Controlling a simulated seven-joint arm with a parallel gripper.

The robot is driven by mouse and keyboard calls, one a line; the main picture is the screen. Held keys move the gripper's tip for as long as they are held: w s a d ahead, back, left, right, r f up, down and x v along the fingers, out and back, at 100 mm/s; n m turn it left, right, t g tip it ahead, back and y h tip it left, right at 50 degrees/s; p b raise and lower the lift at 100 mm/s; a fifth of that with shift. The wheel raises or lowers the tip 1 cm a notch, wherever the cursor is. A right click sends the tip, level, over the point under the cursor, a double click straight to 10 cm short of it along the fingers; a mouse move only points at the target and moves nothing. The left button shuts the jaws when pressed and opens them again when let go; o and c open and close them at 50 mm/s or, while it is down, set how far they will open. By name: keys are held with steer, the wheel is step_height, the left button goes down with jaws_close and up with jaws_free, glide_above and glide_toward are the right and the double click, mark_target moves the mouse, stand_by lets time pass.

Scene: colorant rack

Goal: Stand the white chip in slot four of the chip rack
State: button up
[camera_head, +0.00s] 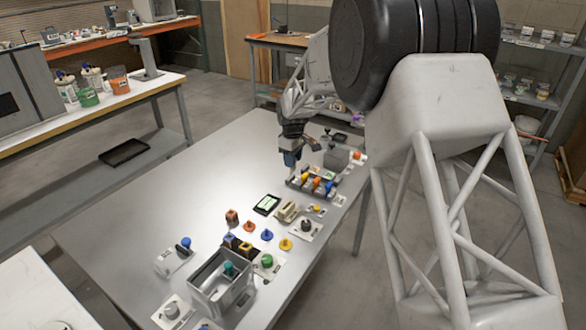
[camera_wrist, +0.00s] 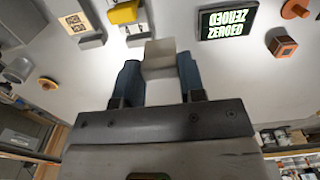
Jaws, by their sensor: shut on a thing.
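My gripper (camera_head: 291,160) is over the far part of the table, near a dark tray of coloured pieces. In the wrist view its two blue fingers (camera_wrist: 160,78) are shut on the white chip (camera_wrist: 160,56), a pale flat-faced piece standing out past the fingertips. The chip is too small to make out in the head view. A small beige slotted holder (camera_head: 287,211) on the table may be the chip rack; its slots are too small to tell apart.
The dark tray (camera_head: 304,189) holds yellow, orange and blue pieces. A black display (camera_wrist: 228,22) reads "ZEROED". Several coloured knobs and a grey open bin (camera_head: 206,293) stand toward the near end. The table's left side (camera_head: 150,190) is clear.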

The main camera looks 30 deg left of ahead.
steer(key=shift+w+a, duration=0.45)
steer(key=shift+w, duration=0.3)
steer(key=shift+w+a, duration=0.4)
steer(key=shift+w, duration=0.35)
steer(key=shift+w+a, duration=0.45)
steer(key=shift+w, duration=0.3)
steer(key=shift+f, duration=0.1)
steer(key=shift+f, duration=2.55)
steer(key=shift+f, duration=1.35)
steer(key=o, duration=1.3)
steer(key=shift+r, duration=0.1)
